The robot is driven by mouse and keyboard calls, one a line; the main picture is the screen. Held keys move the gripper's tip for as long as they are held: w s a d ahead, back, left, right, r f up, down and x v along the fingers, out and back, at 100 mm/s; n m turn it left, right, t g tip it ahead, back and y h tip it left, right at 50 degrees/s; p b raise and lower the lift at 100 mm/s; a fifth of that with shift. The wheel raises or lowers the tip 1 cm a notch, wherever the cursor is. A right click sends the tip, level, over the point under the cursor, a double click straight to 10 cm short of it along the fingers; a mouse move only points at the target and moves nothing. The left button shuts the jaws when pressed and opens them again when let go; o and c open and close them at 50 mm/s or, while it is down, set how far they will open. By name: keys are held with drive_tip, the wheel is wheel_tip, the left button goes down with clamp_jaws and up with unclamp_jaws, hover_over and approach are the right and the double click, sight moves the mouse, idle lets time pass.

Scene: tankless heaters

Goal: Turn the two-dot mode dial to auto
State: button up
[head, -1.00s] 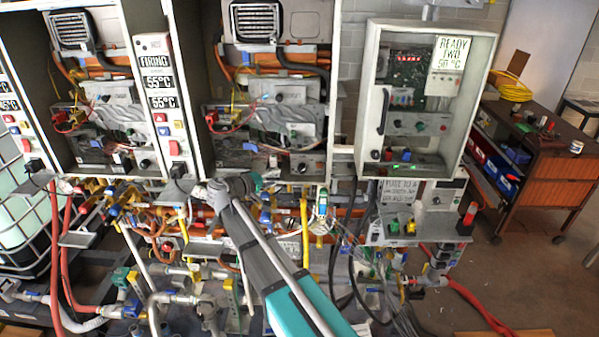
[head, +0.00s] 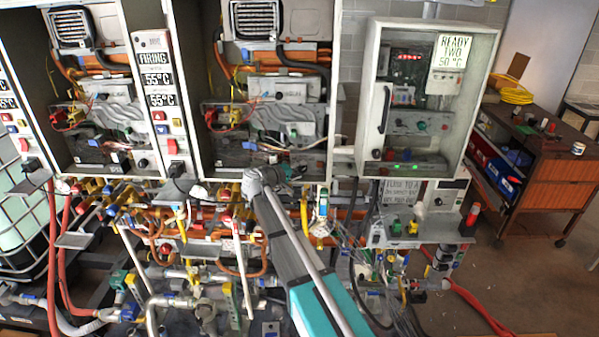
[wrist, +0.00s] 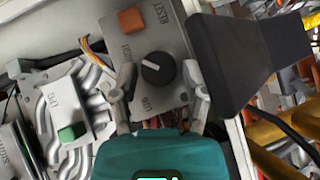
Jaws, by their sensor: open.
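A round black dial (wrist: 158,68) with a white pointer line is on a grey panel (wrist: 178,28) in the wrist view. Its pointer leans to the upper left. An orange button labelled RESET (wrist: 132,20) is above it. Small rotated lettering is beside and below the dial, too small to read surely. A dark dot shows at the panel's lower right; I cannot make out two dots. My gripper (wrist: 163,82) is open, one finger left of the dial and one right, with gaps to it. In the head view my arm reaches the lower part of the middle heater (head: 195,110).
A black wedge-shaped part (wrist: 240,55) stands close to the right finger. A plate with a green button (wrist: 70,132) and loose wires are at left. Yellow pipes (wrist: 285,135) are at right.

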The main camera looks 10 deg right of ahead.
clamp_jaws()
drive_tip(key=shift+f+n+h+b, duration=0.35)
drive_tip(key=shift+n+h+b, duration=0.2)
drive_tip(key=shift+b, duration=0.65)
drive_tip(key=n+t+h+b, duration=0.1)
drive_tip(key=b, duration=0.1)
drive_tip(key=shift+n+b, duration=0.25)
drive_tip(key=shift+b, duration=0.1)
drive_tip(key=shift+r+t+h, duration=0.1)
drive_tip(key=shift+t+h, duration=0.2)
drive_tip(key=shift+h, duration=0.05)
unclamp_jaws()
drive_tip(key=shift+r+p, duration=0.2)
drive_tip(key=shift+p, duration=0.25)
